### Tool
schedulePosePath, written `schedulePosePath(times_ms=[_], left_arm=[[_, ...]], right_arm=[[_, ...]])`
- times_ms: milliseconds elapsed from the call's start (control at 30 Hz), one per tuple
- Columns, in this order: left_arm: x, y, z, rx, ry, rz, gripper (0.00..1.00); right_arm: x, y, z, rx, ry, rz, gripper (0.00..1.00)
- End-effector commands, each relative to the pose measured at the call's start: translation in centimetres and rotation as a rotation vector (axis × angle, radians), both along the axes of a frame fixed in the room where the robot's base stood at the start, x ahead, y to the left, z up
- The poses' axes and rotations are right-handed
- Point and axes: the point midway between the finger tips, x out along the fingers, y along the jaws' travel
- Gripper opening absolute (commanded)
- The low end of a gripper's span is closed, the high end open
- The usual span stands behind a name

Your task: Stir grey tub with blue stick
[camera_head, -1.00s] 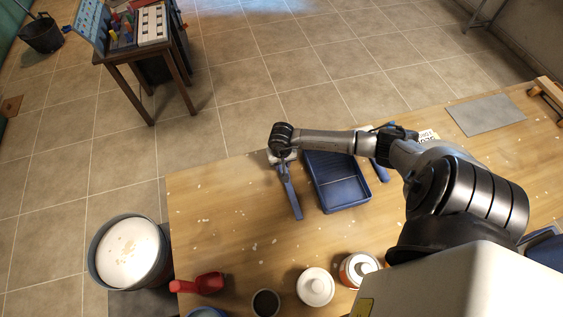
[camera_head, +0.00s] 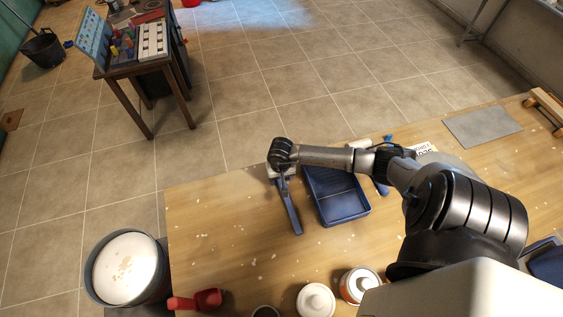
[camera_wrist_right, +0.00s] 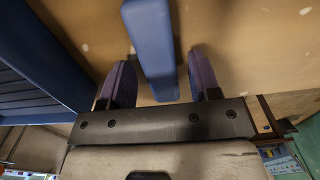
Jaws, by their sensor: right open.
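The blue stick (camera_head: 291,213) lies on the wooden table near its far edge, beside a blue paint tray. My right gripper (camera_head: 284,174) is over its far end, with the arm reaching in from the right. In the right wrist view the stick (camera_wrist_right: 152,40) runs between the two fingers of the open right gripper (camera_wrist_right: 161,62), with a visible gap on each side. The grey tub (camera_head: 164,275) stands off the table's left side and holds a whitish filling. My left gripper is not in view.
The blue tray (camera_head: 336,196) is just right of the stick. A red tool (camera_head: 197,300), a white-lidded pot (camera_head: 316,299) and a tin (camera_head: 358,285) stand along the near edge. The table (camera_head: 225,240) between is clear except for pale specks.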

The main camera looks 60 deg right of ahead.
Motion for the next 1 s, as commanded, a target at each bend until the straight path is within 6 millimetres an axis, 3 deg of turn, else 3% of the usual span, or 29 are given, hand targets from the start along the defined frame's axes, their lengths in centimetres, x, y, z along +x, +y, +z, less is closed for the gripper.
schedulePosePath(times_ms=[600,800,1000], left_arm=[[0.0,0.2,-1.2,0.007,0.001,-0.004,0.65],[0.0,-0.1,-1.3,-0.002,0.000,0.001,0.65],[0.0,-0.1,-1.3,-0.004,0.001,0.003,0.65]], right_arm=[[-0.5,-0.1,11.0,-0.002,-0.002,0.004,0.57],[-0.5,-0.1,13.0,-0.003,-0.001,0.002,0.57],[-0.5,0.0,13.7,0.000,0.000,0.002,0.57]])
